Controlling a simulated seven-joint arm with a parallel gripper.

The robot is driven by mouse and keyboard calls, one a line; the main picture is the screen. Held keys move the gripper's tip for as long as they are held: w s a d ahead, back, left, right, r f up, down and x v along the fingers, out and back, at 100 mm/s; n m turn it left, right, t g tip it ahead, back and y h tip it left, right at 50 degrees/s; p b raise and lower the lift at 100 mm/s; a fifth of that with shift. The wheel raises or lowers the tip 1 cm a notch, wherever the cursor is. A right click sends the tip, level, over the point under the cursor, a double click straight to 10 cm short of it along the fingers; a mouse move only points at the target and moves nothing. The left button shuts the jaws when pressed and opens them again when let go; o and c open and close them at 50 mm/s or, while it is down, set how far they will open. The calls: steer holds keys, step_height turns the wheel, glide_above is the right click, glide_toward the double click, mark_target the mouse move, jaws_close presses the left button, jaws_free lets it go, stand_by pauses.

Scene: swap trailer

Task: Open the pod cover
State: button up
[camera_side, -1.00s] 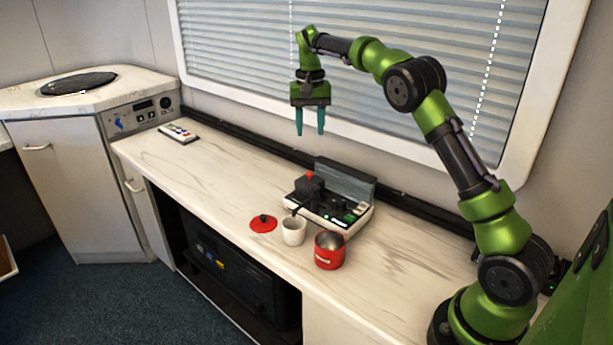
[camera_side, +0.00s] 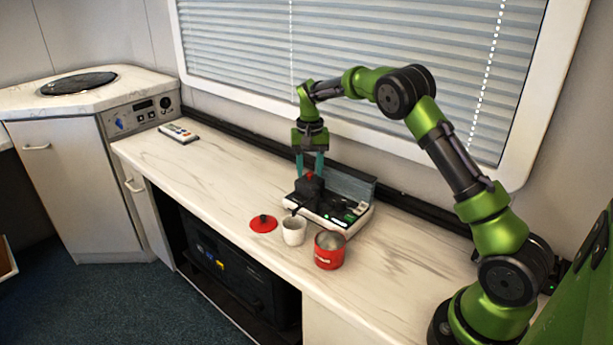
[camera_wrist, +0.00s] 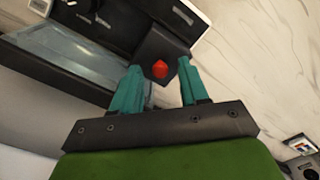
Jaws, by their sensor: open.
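The coffee machine (camera_side: 325,212) sits on the counter against the wall, with a dark block-shaped pod cover (camera_side: 306,187) at its left end, topped by a red knob (camera_side: 309,176). In the wrist view the pod cover (camera_wrist: 157,43) and its red knob (camera_wrist: 160,69) lie just beyond the fingertips. My gripper (camera_side: 310,176) is open, pointing down, with its two teal fingers on either side of the knob. The wrist view shows my gripper (camera_wrist: 160,72) with the knob between the fingertips and a gap on each side. The cover appears closed.
A remote-like device (camera_side: 179,133) lies far left. The counter between is clear.

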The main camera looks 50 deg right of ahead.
jaws_close()
steer(key=shift+s, duration=2.7)
jaws_free()
steer(key=shift+r, duration=0.1)
step_height(320, 180, up, 17)
